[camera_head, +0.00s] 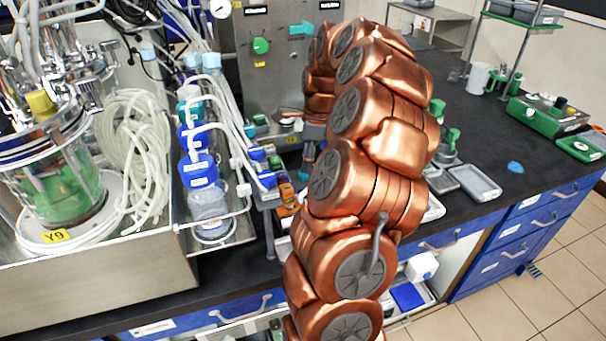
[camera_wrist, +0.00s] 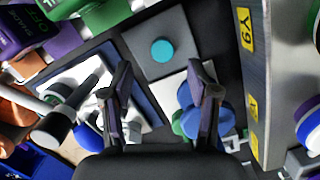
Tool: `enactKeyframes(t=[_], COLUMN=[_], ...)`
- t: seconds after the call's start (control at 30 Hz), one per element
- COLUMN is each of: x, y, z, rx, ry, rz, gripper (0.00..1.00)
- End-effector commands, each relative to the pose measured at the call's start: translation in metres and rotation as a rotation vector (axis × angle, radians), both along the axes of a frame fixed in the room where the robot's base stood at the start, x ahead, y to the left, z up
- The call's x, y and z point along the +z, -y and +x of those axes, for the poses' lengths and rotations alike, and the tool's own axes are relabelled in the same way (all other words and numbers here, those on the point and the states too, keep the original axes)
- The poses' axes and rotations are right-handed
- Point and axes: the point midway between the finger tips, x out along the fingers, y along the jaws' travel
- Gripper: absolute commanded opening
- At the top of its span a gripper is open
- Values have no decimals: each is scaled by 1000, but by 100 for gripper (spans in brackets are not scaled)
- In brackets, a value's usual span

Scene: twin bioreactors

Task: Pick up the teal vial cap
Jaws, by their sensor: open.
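The teal vial cap (camera_wrist: 162,51) is a small round disc in the wrist view. It lies on a grey square plate (camera_wrist: 172,25). My gripper (camera_wrist: 158,70) is open, with its two dark fingers spread apart and nothing between them. The cap appears beyond the fingertips, roughly centred between them and a little above them in the picture. I cannot tell the distance to it. In the head view I cannot make out the cap, and my copper-coloured arm covers much of the bench.
A glass bioreactor (camera_head: 62,180) with green liquid and blue-capped bottles (camera_head: 198,172) stand at the left. Coloured blocks (camera_head: 268,178) sit beside my arm. In the wrist view, blue round caps (camera_wrist: 190,118) lie by the right finger and a Y9-labelled metal wall (camera_wrist: 270,75) rises at right.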

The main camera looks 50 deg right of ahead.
Motion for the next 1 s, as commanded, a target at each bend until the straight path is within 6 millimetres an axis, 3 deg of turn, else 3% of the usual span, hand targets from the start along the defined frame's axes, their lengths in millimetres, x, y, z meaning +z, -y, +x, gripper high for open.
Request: enactKeyframes(t=[0.33,0.57,1.0], x=[-41,-45,-44], y=[-4,-3,-3], z=[7,8,8], rx=[3,3,2], ry=[1,1,1], rz=[0,-1,-1], gripper=[60,60,16])
